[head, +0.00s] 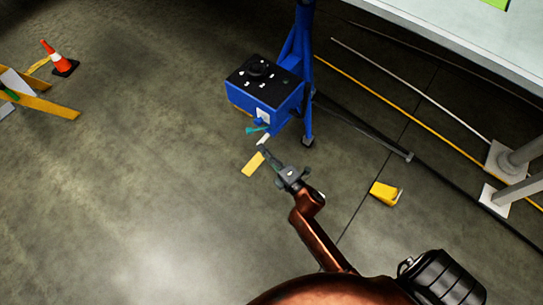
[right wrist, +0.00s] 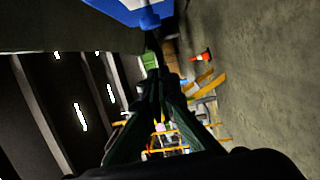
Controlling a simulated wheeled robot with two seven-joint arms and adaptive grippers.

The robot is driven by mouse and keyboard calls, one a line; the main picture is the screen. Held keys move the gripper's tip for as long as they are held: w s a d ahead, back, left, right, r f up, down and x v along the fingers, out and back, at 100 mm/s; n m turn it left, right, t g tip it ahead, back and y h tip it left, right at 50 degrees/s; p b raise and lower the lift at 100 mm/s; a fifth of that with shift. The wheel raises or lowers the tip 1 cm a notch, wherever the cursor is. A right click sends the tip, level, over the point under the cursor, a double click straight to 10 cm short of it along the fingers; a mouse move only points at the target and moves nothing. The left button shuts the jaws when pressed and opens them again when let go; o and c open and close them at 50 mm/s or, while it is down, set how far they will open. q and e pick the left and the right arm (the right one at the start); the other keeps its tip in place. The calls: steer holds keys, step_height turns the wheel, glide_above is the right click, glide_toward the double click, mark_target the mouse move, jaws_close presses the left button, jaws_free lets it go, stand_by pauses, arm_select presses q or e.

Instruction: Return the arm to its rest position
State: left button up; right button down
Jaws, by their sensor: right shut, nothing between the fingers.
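My right arm reaches up from the bottom of the head view. Its right gripper (head: 265,153) is shut and empty, pointing toward the blue box. In the right wrist view the two dark fingers of the gripper (right wrist: 158,78) come together at their tips with nothing held. The blue box (head: 268,98) with a black top stands on a blue post just beyond the gripper; small dark and white items lie on its top. My left gripper is not in view.
A white surface (head: 470,35) fills the upper right, with grey supports (head: 511,160) below. A yellow object (head: 384,194) lies on the floor right of my arm. A traffic cone (head: 58,58) and yellow barrier (head: 48,107) stand at left. Floor at lower left is clear.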

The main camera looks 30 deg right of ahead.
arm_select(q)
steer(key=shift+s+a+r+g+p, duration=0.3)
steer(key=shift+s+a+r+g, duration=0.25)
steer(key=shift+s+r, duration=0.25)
arm_select(e)
steer(key=s, duration=0.3)
steer(key=shift+d, duration=0.2)
